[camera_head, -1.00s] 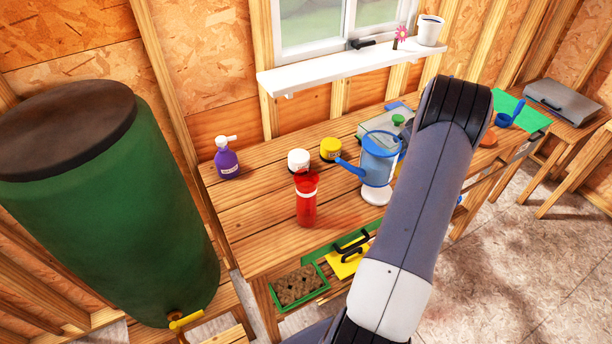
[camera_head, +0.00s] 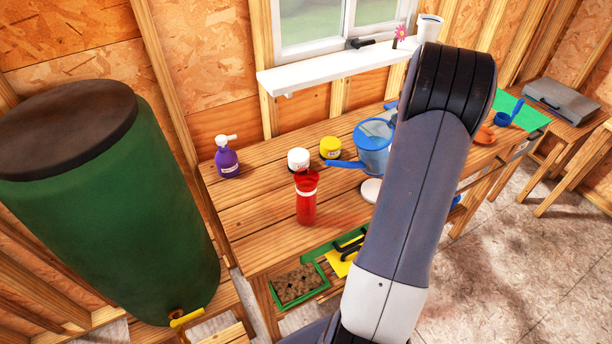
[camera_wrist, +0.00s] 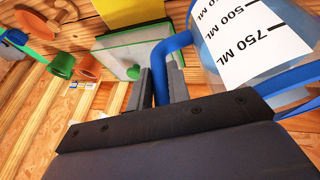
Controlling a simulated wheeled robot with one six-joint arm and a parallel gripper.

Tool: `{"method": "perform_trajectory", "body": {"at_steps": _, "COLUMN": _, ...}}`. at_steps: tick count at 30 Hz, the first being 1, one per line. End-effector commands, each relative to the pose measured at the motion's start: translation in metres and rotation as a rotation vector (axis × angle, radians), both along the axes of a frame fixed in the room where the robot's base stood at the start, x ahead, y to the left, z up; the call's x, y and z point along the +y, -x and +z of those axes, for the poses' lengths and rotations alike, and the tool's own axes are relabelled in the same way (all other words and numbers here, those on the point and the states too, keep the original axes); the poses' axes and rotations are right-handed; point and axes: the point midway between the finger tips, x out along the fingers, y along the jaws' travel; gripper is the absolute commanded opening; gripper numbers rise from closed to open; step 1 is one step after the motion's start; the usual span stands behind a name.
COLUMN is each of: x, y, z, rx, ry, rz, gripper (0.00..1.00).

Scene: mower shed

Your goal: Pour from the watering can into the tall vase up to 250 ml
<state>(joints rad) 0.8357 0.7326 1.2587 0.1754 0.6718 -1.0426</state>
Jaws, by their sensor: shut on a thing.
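The blue, see-through watering can (camera_head: 372,152) is tilted in the head view, its spout (camera_head: 345,164) pointing left and nearly level. In the wrist view, its white scale (camera_wrist: 250,40) reads 500 and 750 ML. My gripper (camera_wrist: 160,88) is shut on its blue handle; in the head view my arm hides the gripper. The tall red vase (camera_head: 306,205), with a white band, stands upright on the bench. The spout tip is just right of the vase mouth and a little higher in the picture. I see no stream and cannot tell the level in the vase.
A white jar (camera_head: 298,159), a yellow jar (camera_head: 330,148) and a purple bottle (camera_head: 227,160) stand behind the vase. A white round thing (camera_head: 371,190) is below the can. The wooden bench (camera_head: 250,225) is clear left of the vase. A green barrel (camera_head: 110,220) stands at left.

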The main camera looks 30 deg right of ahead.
Motion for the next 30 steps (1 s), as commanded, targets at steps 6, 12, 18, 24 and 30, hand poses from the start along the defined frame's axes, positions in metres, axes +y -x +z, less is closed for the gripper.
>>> {"method": "perform_trajectory", "body": {"at_steps": 6, "x": 0.003, "y": 0.0, "z": 0.008, "rx": -0.004, "ry": 0.026, "rz": 0.0, "gripper": 0.0}}
{"method": "perform_trajectory", "body": {"at_steps": 12, "x": 0.005, "y": 0.0, "z": 0.013, "rx": -0.005, "ry": 0.048, "rz": -0.001, "gripper": 0.0}}
{"method": "perform_trajectory", "body": {"at_steps": 18, "x": 0.009, "y": 0.0, "z": 0.019, "rx": -0.004, "ry": 0.071, "rz": 0.0, "gripper": 0.0}}
{"method": "perform_trajectory", "body": {"at_steps": 24, "x": 0.013, "y": 0.0, "z": 0.024, "rx": -0.006, "ry": 0.092, "rz": -0.001, "gripper": 0.0}}
{"method": "perform_trajectory", "body": {"at_steps": 30, "x": 0.016, "y": 0.0, "z": 0.03, "rx": -0.008, "ry": 0.114, "rz": 0.0, "gripper": 0.0}}
